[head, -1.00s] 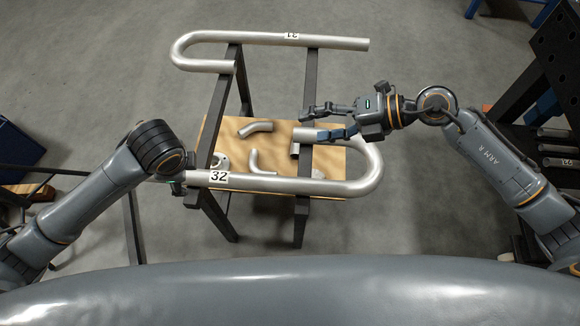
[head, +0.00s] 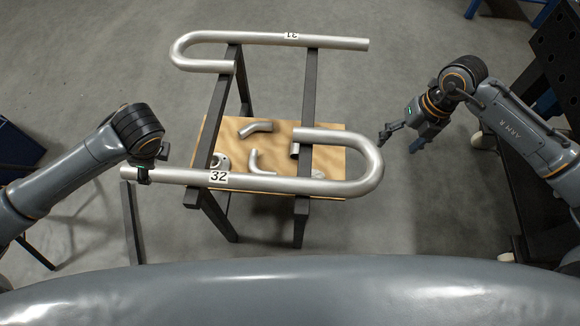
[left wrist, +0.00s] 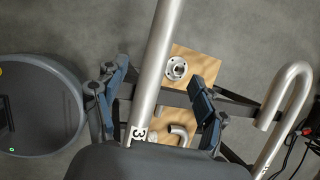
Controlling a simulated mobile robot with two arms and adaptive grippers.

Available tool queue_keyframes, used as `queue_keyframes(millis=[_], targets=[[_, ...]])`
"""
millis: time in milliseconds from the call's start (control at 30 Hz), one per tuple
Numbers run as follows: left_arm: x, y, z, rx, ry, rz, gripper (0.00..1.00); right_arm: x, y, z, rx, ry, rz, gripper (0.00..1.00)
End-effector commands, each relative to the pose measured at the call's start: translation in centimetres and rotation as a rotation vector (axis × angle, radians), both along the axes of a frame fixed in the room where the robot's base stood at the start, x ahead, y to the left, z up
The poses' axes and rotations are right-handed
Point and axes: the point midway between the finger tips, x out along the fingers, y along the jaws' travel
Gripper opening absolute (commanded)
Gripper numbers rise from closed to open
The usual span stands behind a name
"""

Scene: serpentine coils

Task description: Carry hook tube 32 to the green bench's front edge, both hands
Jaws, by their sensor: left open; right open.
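Hook tube 32 (head: 270,184) is a silver tube with a U-bend at its right end and a "32" label. It lies across the two dark rails of a rack (head: 301,205). My left gripper (head: 151,164) is at the tube's straight left end, partly hidden by its own wrist. In the left wrist view the tube (left wrist: 157,65) runs between the spread fingers of this gripper (left wrist: 160,95), with gaps on both sides. My right gripper (head: 396,142) is open and empty, a little right of the U-bend and apart from it. I cannot make out a green bench.
A second hook tube, labelled 31 (head: 330,42), lies across the far end of the rack. A wooden shelf (head: 335,160) below holds several pipe elbows and a flange. A dark perforated frame (head: 558,50) stands at the right. Floor right of the rack is clear.

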Motion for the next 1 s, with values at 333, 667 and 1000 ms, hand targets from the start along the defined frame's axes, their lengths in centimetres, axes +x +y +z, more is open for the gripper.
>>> queue_keyframes(millis=[333,667,1000], targets=[[1.4,2.6,-6.3,0.003,0.003,0.003,0.71,0.0,1.5,-6.8,0.001,0.004,0.001,0.71],[2.5,4.1,-10.2,0.002,0.0,0.002,0.71,0.2,2.3,-11.1,0.002,0.001,0.0,0.71],[2.7,4.3,-10.8,0.001,-0.001,0.0,0.71,0.2,2.3,-11.6,0.001,-0.001,0.002,0.71]])
